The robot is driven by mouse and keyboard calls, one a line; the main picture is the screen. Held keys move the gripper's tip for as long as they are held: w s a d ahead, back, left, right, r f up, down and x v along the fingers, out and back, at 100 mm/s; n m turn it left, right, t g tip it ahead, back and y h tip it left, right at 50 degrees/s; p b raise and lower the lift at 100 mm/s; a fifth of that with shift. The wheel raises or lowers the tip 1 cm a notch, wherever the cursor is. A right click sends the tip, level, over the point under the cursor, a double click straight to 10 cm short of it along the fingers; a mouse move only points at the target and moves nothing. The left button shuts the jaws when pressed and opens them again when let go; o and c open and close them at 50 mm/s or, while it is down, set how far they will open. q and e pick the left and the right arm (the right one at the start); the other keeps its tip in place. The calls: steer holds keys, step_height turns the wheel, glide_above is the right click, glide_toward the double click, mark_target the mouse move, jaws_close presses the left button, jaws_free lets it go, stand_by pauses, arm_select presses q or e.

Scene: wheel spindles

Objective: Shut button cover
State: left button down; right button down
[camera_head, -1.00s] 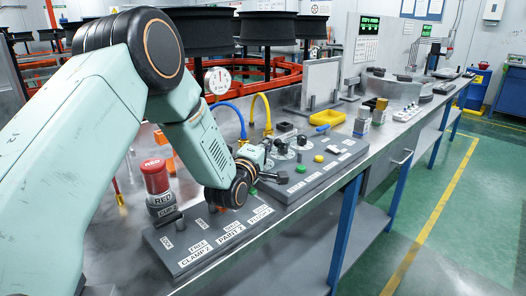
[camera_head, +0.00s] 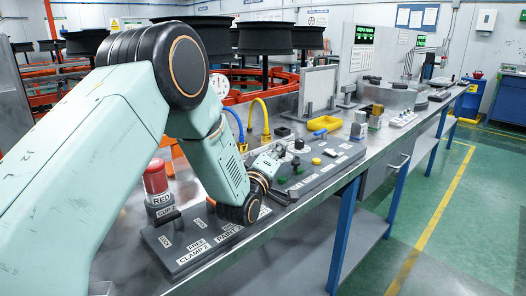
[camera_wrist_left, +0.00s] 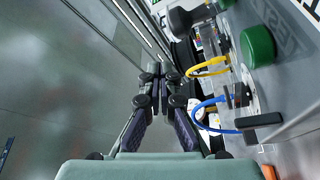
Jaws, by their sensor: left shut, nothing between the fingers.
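The control panel (camera_head: 325,172) lies on the bench, with a green button (camera_head: 282,180), a yellow button (camera_head: 316,161) and dark knobs. The green button (camera_wrist_left: 257,46) shows large at the upper right of the left wrist view. My left gripper (camera_head: 290,197) is at the panel's near edge, partly hidden by its own wrist. In the left wrist view the fingers of my left gripper (camera_wrist_left: 172,76) are shut and empty, to the left of the green button and apart from it. I cannot make out the button cover or its position. My right gripper is out of view.
A red button post (camera_head: 156,178) stands on the left, beside a labelled clamp panel (camera_head: 200,243). Blue (camera_head: 238,125) and yellow (camera_head: 265,118) hoses rise behind. The floor (camera_head: 455,220) right of the bench is open.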

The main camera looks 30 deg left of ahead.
arm_select(q)
steer(key=shift+s+d+m, duration=0.3)
steer(key=shift+d+m, duration=0.2)
steer(key=shift+d, duration=0.05)
steer(key=shift+d+f+b, duration=0.3)
steer(key=shift+d+f, duration=0.05)
steer(key=shift+f, duration=0.1)
steer(key=shift+s+d+f, duration=0.1)
steer(key=shift+s+d, duration=0.15)
steer(key=shift+d, duration=0.1)
